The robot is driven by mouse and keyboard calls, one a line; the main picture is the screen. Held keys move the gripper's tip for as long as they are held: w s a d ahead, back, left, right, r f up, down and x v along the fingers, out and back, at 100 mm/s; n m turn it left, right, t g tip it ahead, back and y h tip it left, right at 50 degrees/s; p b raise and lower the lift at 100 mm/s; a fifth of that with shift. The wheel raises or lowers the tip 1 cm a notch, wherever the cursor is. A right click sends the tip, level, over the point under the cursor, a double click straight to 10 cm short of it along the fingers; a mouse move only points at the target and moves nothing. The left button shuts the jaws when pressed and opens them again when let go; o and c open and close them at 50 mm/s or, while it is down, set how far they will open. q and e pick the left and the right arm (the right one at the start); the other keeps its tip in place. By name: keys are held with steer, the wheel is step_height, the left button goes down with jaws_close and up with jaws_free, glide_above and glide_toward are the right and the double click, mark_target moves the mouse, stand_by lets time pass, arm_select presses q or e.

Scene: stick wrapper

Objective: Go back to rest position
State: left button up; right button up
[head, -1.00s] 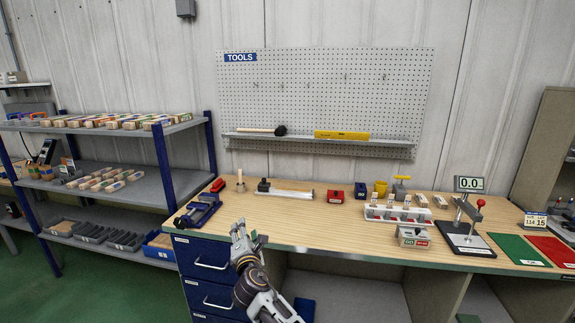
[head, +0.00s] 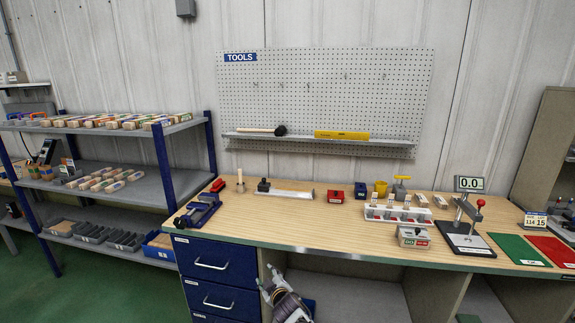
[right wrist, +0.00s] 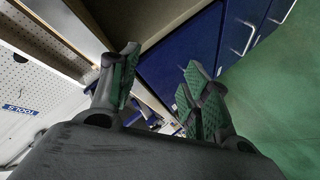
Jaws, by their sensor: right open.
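My right gripper (head: 268,280) is low in front of the workbench (head: 300,236), below the tabletop edge and beside the blue drawers (head: 215,262). In the right wrist view the right gripper (right wrist: 155,90) shows its two green-padded fingers spread apart with nothing between them. The bench edge and blue drawers lie beyond the fingers there. My left gripper is not in the head view.
The bench holds a blue vise (head: 198,212), a white rack (head: 398,214), a gauge stand (head: 465,238), a green mat (head: 518,249) and a red mat (head: 553,250). A shelf unit (head: 140,190) stands left. The green floor in front of it is clear.

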steer(key=s+d+f+m+g+h, duration=0.1)
steer(key=s+d+f+m+g, duration=0.15)
steer(key=s+d+f, duration=0.7)
steer(key=s+d+f+m+g+h, duration=0.1)
steer(key=s+d+f+m, duration=0.3)
steer(key=f, duration=1.1)
steer(key=s+d+f+m+g+h, duration=0.1)
steer(key=s+d+f+m+g, duration=0.1)
steer(key=s+d+f, duration=0.85)
steer(key=s+d+f+g+h, duration=0.1)
steer(key=s+d+f, duration=0.1)
steer(key=s+f, duration=0.3)
steer(key=s+d+f+m+g, duration=0.1)
steer(key=s+d+f, duration=0.15)
steer(key=s, duration=0.55)
steer(key=s+d+f+g+h, duration=0.1)
steer(key=s+d+f, duration=0.1)
steer(key=s+f, duration=0.35)
steer(key=s+d+f+g, duration=0.1)
steer(key=s+d, duration=0.1)
steer(key=s, duration=1)
steer(key=s+d+f+g, duration=0.2)
steer(key=s, duration=1)
steer(key=shift+d, duration=0.25)
